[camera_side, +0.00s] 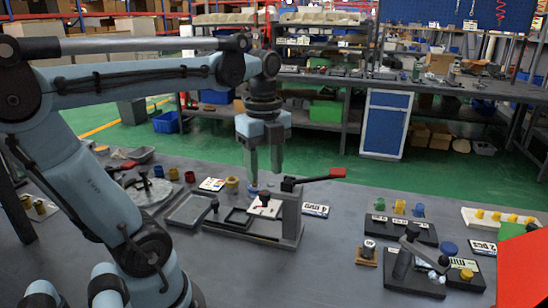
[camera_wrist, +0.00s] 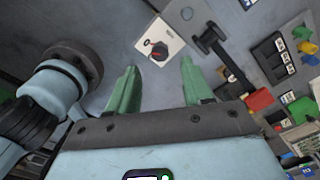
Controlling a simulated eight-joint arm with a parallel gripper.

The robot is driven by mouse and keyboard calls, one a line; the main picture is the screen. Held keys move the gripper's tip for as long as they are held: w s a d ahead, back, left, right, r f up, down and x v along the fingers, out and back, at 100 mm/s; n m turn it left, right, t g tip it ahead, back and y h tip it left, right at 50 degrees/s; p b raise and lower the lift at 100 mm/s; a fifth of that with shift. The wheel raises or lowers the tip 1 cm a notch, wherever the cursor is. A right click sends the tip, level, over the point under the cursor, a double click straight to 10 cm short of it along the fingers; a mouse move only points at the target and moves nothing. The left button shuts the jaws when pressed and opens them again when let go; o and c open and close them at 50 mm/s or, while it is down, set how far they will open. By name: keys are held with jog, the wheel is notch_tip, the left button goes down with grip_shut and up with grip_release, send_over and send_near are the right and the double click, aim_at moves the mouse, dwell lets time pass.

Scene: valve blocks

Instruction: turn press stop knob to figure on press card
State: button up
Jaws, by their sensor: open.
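The press stop knob (camera_side: 264,199) is small and dark, and sits on a white plate (camera_side: 270,210) beside the press post. In the wrist view the knob (camera_wrist: 158,51) shows a red mark, and the plate's scale is too small to read. The press (camera_side: 291,216) has a lever with a red handle (camera_side: 337,172). A white card (camera_side: 315,210) reading "4 mm" lies just right of the press. My gripper (camera_side: 264,172) points down above the knob, open and empty. In the wrist view the knob appears between and beyond the fingertips of my gripper (camera_wrist: 158,66).
A grey tray (camera_side: 187,211) lies left of the press. Yellow and red cylinders stand behind it. At right are a black block with a lever (camera_side: 415,265), a card reading "2 PCS" (camera_side: 483,248) and a red panel (camera_side: 522,270). The table front is mostly clear.

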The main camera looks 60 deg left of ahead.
aim_at(265, 193)
jog(key=shift+f, duration=2.55)
jog(key=shift+c, duration=0.5)
grip_shut()
